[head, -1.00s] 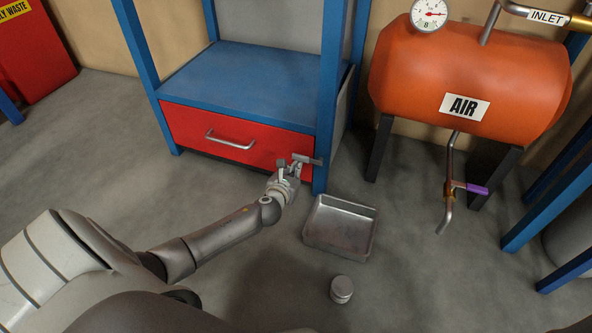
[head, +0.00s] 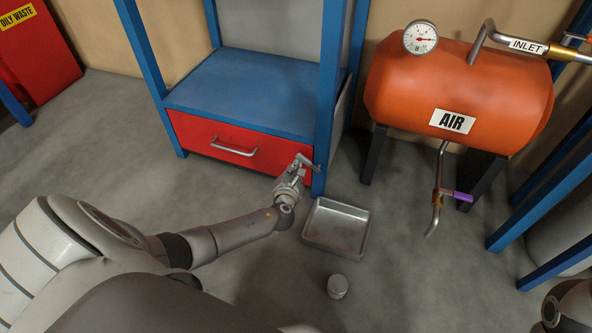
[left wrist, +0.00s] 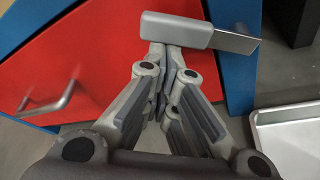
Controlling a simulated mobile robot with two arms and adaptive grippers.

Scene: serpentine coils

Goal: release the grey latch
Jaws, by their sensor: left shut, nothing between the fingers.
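The grey latch (head: 306,160) is at the right end of the red drawer front (head: 232,144), beside the blue post. In the left wrist view the latch (left wrist: 178,30) is a grey grip with a bare metal end, lying nearly level and slightly tilted down to the right. My left gripper (head: 298,172) is at the latch in the head view. In the left wrist view its fingertips (left wrist: 172,58) are together just under the latch's left part, with nothing between them. Whether they touch it is hard to tell. My right gripper is not in view.
A metal tray (head: 337,252) and a small round metal can (head: 337,286) are on the floor right of my left arm. The drawer handle (head: 233,150) is left of the latch. An orange air tank (head: 455,95) with a purple-handled valve (head: 462,197) stands at right.

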